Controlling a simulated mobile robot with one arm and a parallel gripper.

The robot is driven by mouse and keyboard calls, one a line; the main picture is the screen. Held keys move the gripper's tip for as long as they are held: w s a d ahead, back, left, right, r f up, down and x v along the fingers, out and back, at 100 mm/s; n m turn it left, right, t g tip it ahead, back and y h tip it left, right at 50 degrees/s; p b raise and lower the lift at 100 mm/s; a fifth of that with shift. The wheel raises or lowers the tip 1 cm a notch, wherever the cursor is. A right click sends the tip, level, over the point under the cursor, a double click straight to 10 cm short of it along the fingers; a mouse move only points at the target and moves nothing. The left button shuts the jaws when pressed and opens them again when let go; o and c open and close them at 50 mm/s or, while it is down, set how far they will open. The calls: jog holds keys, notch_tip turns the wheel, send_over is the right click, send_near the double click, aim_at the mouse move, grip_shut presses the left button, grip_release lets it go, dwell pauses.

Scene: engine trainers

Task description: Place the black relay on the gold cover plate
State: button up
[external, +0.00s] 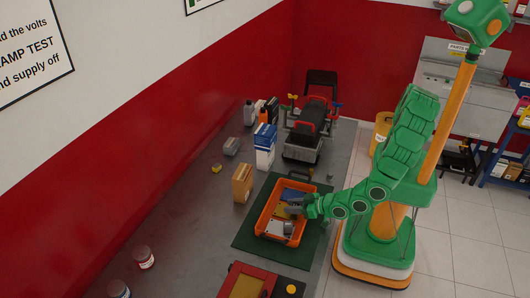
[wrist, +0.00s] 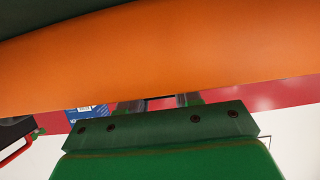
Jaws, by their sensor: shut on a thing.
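My gripper (external: 292,209) reaches in over the right side of an orange tray (external: 262,227). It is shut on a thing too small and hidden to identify. In the wrist view, the orange tray wall (wrist: 160,65) spans the picture and hides my fingertips (wrist: 158,103). Blue and yellow pieces (external: 291,194) lie at the tray's far end and a grey-white piece (external: 283,228) at its near end. I cannot make out the black relay. I cannot tell whether the yellow surface is the gold cover plate.
The tray stands on a dark green mat (external: 247,237) on the grey bench. A tan box (external: 242,183), a blue-white box (external: 264,148) and a black-red engine (external: 312,118) stand beyond it. A red-framed panel (external: 246,282) is nearer. The bench at left is mostly clear.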

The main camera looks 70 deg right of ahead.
jog(key=shift+f, duration=0.15)
jog(key=o, duration=1)
jog(key=shift+s+r, duration=0.35)
jog(key=shift+s, duration=0.2)
jog(key=shift+v, duration=5.45)
